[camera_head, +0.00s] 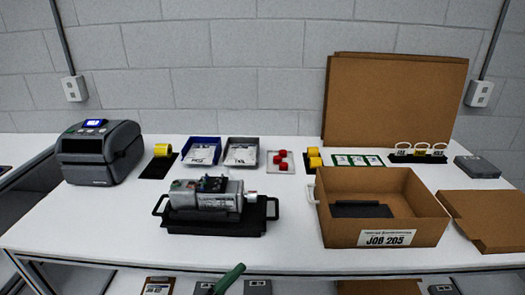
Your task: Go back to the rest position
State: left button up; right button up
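Neither of my grippers shows in the head view. A silver cylindrical servo motor (206,195) lies on a black tray with two side handles (213,223) at the middle front of the white table (150,245). An open cardboard box labelled JOB 205 (340,232) stands to its right, with a dark flat piece (361,209) inside. Nothing is seen holding any of these.
A dark label printer (100,152) stands at the left. Blue (201,150) and grey trays (241,151), a tray with red parts (281,162) and yellow rolls (315,157) line the back. A cardboard lid (487,219) lies right. The front left of the table is clear.

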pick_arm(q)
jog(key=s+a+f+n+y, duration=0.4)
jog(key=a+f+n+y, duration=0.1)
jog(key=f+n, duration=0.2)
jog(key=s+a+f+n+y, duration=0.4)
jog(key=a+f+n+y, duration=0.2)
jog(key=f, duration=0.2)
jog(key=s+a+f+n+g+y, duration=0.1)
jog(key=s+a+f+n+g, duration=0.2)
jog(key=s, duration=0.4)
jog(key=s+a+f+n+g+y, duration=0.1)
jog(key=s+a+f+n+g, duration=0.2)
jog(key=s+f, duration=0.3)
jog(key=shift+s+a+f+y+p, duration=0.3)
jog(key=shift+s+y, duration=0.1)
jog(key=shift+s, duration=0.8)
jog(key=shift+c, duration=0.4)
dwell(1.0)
